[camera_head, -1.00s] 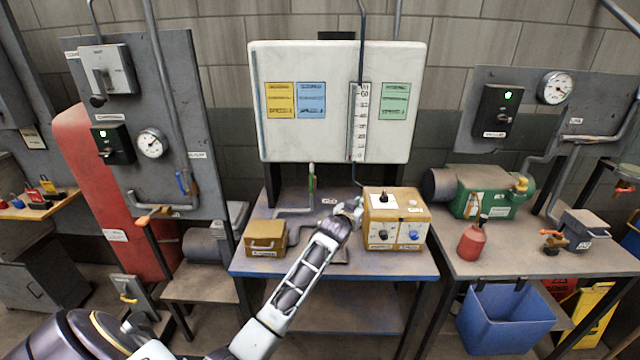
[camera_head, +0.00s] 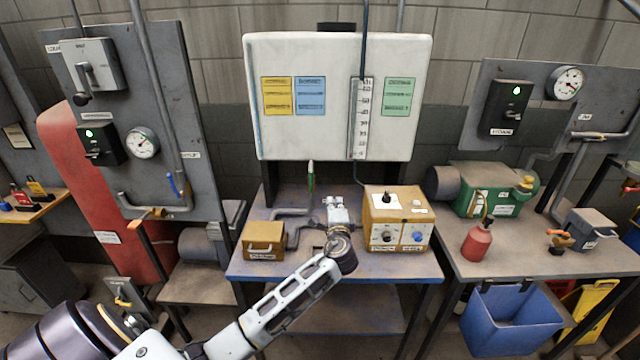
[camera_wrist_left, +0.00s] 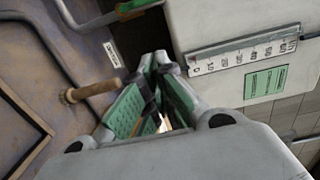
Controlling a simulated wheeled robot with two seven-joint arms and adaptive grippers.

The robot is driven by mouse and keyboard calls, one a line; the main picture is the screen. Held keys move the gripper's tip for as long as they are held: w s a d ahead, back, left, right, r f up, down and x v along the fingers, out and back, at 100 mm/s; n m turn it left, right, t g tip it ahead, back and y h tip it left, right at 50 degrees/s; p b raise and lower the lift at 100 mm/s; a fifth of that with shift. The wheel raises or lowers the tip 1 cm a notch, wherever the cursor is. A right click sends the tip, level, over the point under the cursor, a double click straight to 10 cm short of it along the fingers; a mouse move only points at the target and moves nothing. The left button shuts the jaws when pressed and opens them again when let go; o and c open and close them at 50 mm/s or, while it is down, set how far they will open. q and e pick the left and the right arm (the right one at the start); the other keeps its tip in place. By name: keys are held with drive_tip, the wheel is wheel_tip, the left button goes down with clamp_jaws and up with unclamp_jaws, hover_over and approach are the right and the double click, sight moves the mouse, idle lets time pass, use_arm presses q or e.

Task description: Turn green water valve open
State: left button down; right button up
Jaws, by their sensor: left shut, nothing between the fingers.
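The green valve handle (camera_head: 311,178) stands upright on grey pipework at the back of the middle bench, below the white panel. Part of a green handle (camera_wrist_left: 136,8) also shows at the top of the left wrist view, on a grey pipe. My left gripper (camera_head: 336,203) is over the bench, to the right of the handle and left of the tan control box, apart from the handle. In the left wrist view its green-padded fingers (camera_wrist_left: 162,60) come together at the tips, with nothing held. My right gripper is out of view.
The tan control box (camera_head: 397,205) with knobs stands close right of my left gripper. A small brown box (camera_head: 264,241) sits at the bench's left. The white panel (camera_head: 335,140) rises behind. A brown peg (camera_wrist_left: 90,91) shows in the wrist view.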

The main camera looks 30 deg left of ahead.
sight(311, 182)
use_arm(q)
drive_tip(key=shift+s+r+m, duration=0.2)
drive_tip(key=shift+m, duration=0.1)
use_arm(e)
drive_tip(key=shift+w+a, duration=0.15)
use_arm(q)
drive_tip(key=w+a+p, duration=0.2)
drive_tip(key=w+a, duration=0.5)
drive_tip(key=a, duration=0.2)
drive_tip(key=shift+a+r, duration=0.15)
drive_tip(key=shift+a, duration=0.05)
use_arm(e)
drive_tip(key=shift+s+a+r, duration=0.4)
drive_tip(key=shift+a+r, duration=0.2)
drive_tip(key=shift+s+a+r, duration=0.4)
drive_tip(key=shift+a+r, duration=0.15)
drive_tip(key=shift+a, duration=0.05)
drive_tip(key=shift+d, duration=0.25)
